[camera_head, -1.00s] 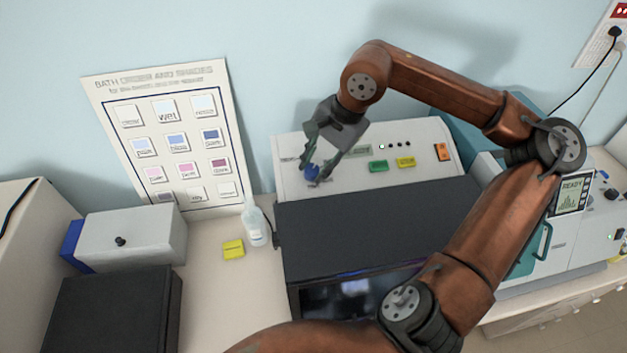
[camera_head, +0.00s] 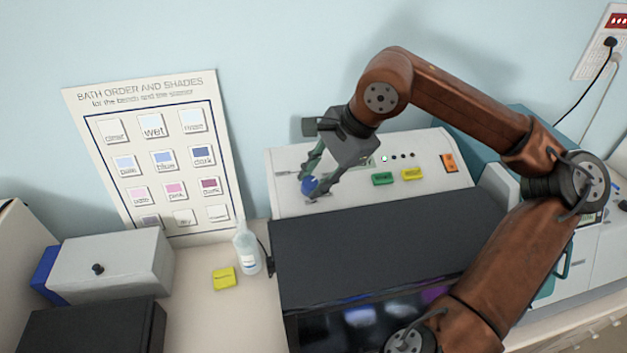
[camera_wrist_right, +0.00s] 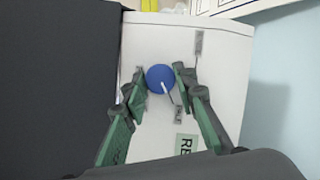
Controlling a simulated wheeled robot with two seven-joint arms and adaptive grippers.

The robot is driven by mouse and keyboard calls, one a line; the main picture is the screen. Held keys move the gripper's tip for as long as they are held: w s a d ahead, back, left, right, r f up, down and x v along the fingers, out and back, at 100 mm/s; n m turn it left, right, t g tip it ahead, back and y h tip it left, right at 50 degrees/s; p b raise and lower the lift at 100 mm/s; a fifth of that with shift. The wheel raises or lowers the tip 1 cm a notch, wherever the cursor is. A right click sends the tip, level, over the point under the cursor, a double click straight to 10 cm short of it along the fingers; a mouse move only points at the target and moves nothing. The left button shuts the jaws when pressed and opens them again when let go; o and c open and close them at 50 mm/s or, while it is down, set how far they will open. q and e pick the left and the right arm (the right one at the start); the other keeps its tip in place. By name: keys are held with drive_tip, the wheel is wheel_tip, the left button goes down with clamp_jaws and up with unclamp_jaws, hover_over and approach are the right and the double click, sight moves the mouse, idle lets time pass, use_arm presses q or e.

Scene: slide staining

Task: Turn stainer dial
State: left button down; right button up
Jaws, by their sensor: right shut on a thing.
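The stainer (camera_head: 440,184) stands against the wall with a white sloped panel and a dark cover (camera_head: 390,240) in front. Its blue round dial (camera_head: 309,185) is at the panel's left end. My right gripper (camera_head: 318,184) reaches down over the panel. In the wrist view its green-padded fingers (camera_wrist_right: 158,88) stand on either side of the dial and are shut on it. My left gripper is not in view.
Green (camera_head: 383,179) and yellow (camera_head: 412,174) buttons and an orange switch (camera_head: 449,163) sit right of the dial. A bottle (camera_head: 248,252) and a yellow block (camera_head: 224,278) stand left of the stainer. A bath-order chart (camera_head: 160,155) leans on the wall.

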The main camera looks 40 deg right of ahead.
drive_tip(key=shift+r, duration=0.1)
drive_tip(key=o, duration=1.1)
drive_tip(key=shift+o, duration=0.3)
drive_tip(key=v, duration=1.2)
